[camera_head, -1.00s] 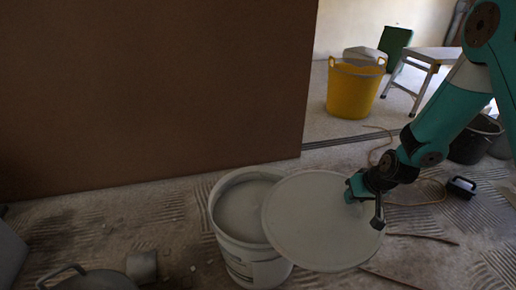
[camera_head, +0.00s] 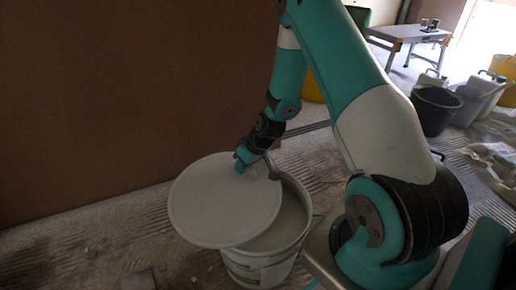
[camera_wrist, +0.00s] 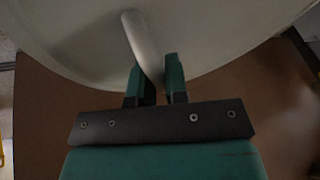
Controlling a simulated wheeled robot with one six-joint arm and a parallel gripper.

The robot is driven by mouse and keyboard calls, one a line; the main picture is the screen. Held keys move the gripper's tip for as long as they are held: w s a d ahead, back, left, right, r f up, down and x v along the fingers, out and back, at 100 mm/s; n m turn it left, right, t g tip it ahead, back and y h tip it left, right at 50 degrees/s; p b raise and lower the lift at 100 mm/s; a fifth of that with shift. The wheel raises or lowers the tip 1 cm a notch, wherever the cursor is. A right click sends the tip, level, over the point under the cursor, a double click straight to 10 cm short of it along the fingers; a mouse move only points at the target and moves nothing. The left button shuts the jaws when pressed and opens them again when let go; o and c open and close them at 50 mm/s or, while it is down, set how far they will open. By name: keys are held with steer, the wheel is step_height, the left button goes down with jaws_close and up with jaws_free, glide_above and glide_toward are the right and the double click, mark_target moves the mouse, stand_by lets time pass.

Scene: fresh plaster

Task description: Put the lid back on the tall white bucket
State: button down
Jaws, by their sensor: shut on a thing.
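The lid (camera_head: 215,208) is a round off-white disc in the head view. My gripper (camera_head: 242,163) is shut on the lid's handle at its far edge and holds the lid over the left part of the bucket. The tall white bucket (camera_head: 262,268) stands on the floor, its mouth partly covered from view by the lid. Grey plaster shows inside at the right. In the wrist view the fingers (camera_wrist: 155,82) close on the curved pale handle (camera_wrist: 143,45), with the lid's underside or face (camera_wrist: 220,30) beyond. Whether the lid touches the rim cannot be told.
A brown panel (camera_head: 110,90) stands behind the bucket. A black bucket (camera_head: 435,110), a work table (camera_head: 405,32) and a crumpled pale sheet (camera_head: 490,165) are at the right. The floor left of the bucket is mostly clear, with small debris.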

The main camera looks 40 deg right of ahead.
mark_target(264, 169)
steer(key=s+d+p, duration=0.1)
steer(key=d, duration=0.1)
steer(key=s+d+r+n+p, duration=0.1)
steer(key=s+d, duration=0.1)
steer(key=d, duration=0.1)
steer(key=s+d+r+n+y+p, duration=0.1)
steer(key=d+p, duration=0.1)
steer(key=shift+s+d+r+g, duration=0.15)
steer(key=shift+s+d+g, duration=0.1)
steer(key=shift+g, duration=0.15)
steer(key=shift+d+f, duration=0.1)
steer(key=shift+f, duration=0.1)
step_height(264, 169, down, 5)
steer(key=b, duration=0.5)
steer(key=shift+s+f, duration=0.1)
steer(key=shift+f, duration=0.05)
steer(key=shift+f+b, duration=0.55)
steer(key=shift+f, duration=0.45)
steer(key=shift+f, duration=0.35)
steer(key=c, duration=1.1)
jaws_free()
steer(key=shift+o, duration=0.2)
steer(key=shift+d+r, duration=0.1)
